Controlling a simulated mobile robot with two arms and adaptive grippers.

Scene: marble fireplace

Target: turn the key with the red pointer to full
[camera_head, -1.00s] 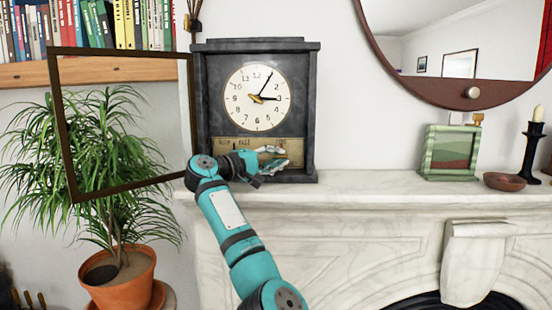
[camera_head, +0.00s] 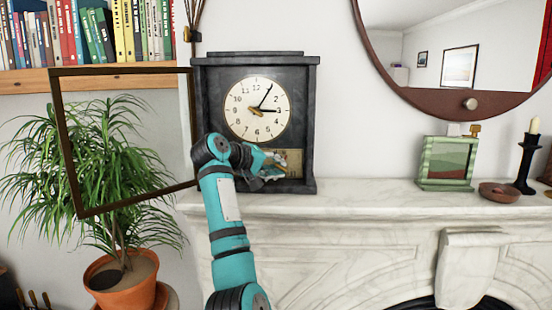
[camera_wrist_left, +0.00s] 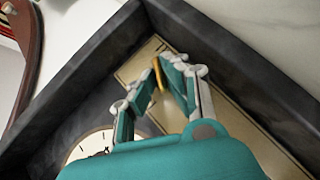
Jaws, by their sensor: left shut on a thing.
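The dark clock (camera_head: 200,120) stands on the mantel, with a white dial (camera_head: 244,92) and a brass plate (camera_head: 293,156) below it. My left gripper (camera_head: 278,168) is in front of the plate and hides much of it. In the left wrist view, my left gripper (camera_wrist_left: 167,76) is shut on a thin golden piece (camera_wrist_left: 158,74), seemingly the key, against the brass plate (camera_wrist_left: 136,66). No red pointer can be made out. A golden piece (camera_head: 254,111) also shows at the dial's centre. My right gripper is out of view.
The clock's framed glass door (camera_head: 62,140) stands open to the left, in front of a potted plant (camera_head: 120,285). A green picture frame (camera_head: 425,165), a bowl (camera_head: 498,192) and a black candlestick (camera_head: 527,165) stand to the right. The mantel (camera_head: 370,198) between is bare.

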